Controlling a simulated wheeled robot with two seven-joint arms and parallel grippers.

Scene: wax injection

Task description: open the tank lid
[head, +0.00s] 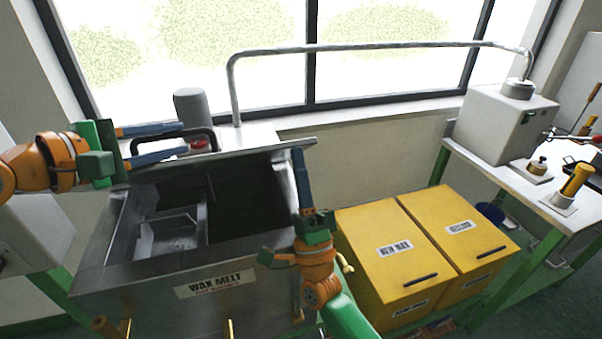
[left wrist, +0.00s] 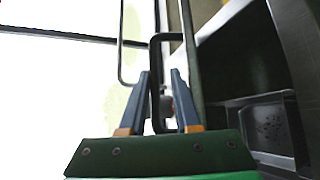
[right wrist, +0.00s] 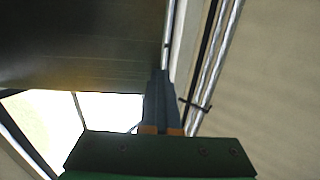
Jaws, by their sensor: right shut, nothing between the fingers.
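The wax melt tank (head: 165,285) is at the left in the head view, its inside showing. Its metal lid (head: 252,151) is raised, seen nearly edge-on along the back of the opening. The black lid handle (head: 203,131) is on the lid's far side. My left gripper (head: 186,138) is open at the handle; in the left wrist view the handle (left wrist: 153,75) shows between the spread fingers, contact unclear. My right gripper (head: 297,151) is shut and empty, pointing up at the lid's right end. In the right wrist view the lid's dark underside (right wrist: 85,45) fills the upper left.
Two yellow bins (head: 375,262) stand right of the tank. A bent metal pipe (head: 380,47) runs above, before the window. A grey cylinder (head: 190,107) stands behind the lid. A bench (head: 515,183) with a white machine (head: 495,125) is at the right.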

